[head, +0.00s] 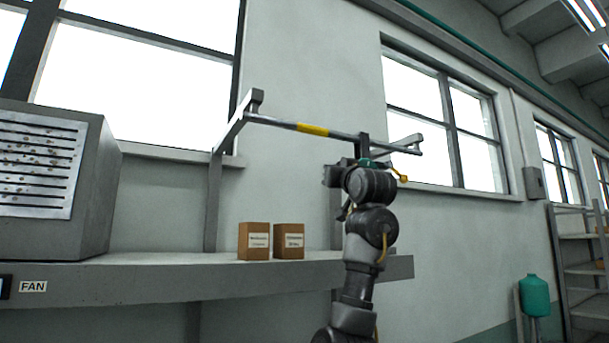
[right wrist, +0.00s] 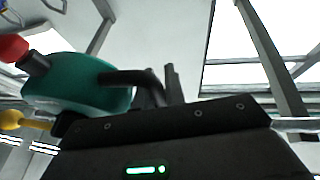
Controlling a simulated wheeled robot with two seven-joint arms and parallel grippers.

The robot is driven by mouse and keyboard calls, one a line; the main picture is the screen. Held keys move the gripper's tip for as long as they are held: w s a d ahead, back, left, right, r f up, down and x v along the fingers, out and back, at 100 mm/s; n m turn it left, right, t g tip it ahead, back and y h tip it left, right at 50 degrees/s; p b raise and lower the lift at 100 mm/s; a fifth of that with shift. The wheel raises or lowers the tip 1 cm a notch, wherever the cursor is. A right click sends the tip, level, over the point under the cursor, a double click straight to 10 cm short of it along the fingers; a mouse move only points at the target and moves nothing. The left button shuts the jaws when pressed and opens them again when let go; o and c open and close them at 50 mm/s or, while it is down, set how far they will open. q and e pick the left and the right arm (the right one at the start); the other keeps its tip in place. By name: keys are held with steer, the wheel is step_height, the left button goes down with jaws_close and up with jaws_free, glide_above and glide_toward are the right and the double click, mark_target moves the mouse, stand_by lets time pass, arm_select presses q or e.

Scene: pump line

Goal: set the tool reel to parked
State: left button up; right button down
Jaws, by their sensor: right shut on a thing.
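The tool reel (right wrist: 75,88) is a rounded teal body with a red end and a yellow part beside it in the right wrist view. A dark bent bar (right wrist: 125,77) runs from it to my right gripper (right wrist: 165,85). The gripper is shut on this bar; the exact contact is partly hidden by the gripper body. In the head view my right gripper (head: 352,172) is raised under the right part of the overhead rail (head: 275,122). Only a sliver of the teal reel (head: 366,162) shows behind it. My left gripper is not in view.
The rail has a yellow band (head: 312,130) and sits on wall brackets (head: 232,122). Below is a grey shelf (head: 160,278) with two brown boxes (head: 254,241) and a fan unit (head: 95,195). A teal container (head: 535,295) stands at the right.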

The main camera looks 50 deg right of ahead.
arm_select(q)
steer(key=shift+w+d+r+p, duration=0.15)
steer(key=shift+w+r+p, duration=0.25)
arm_select(e)
steer(key=s+d, duration=0.5)
steer(key=d, duration=0.8)
steer(key=shift+d+r, duration=0.1)
steer(key=shift+r, duration=0.05)
steer(key=c, duration=1.9)
jaws_free()
steer(key=shift+o, duration=0.8)
steer(key=shift+s+d, duration=0.15)
